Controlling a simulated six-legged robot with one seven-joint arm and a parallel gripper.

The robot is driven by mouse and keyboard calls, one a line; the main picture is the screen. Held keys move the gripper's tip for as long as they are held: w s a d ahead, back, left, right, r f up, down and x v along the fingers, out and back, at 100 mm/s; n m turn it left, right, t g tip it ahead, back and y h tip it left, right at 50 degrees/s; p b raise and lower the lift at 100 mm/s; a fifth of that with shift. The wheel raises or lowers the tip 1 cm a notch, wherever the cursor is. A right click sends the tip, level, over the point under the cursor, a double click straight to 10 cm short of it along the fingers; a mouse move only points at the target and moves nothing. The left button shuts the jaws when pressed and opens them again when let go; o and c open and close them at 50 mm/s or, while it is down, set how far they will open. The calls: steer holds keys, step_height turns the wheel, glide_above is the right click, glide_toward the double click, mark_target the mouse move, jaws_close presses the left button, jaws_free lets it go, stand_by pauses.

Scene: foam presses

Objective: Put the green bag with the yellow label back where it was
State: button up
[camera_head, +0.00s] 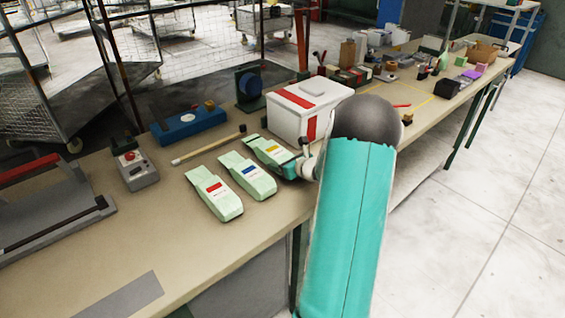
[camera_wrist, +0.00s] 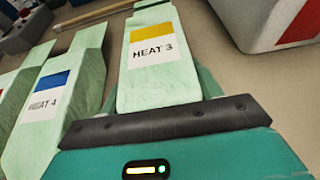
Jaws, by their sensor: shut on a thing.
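The green bag with the yellow label (camera_head: 268,150) lies at the right end of a row of three pale green bags on the bench. In the wrist view its label reads HEAT 3, and the bag (camera_wrist: 158,75) runs down into my gripper (camera_wrist: 160,105). My gripper (camera_head: 298,168) is shut on the near end of this bag; the fingers are mostly hidden. The bag with the blue label (camera_head: 248,176) lies just left of it and reads HEAT 4 in the wrist view (camera_wrist: 45,90). The bag with the red label (camera_head: 214,194) lies farther left.
A white box with red stripes (camera_head: 290,120) stands close behind and right of the held bag. A wooden stick (camera_head: 208,146) lies behind the bags. A grey button box (camera_head: 135,170) and a blue device (camera_head: 188,126) stand farther left. Bare bench (camera_head: 240,238) lies in front.

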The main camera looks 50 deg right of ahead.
steer(key=shift+f, duration=0.15)
steer(key=o, duration=1.1)
steer(key=shift+c, duration=0.2)
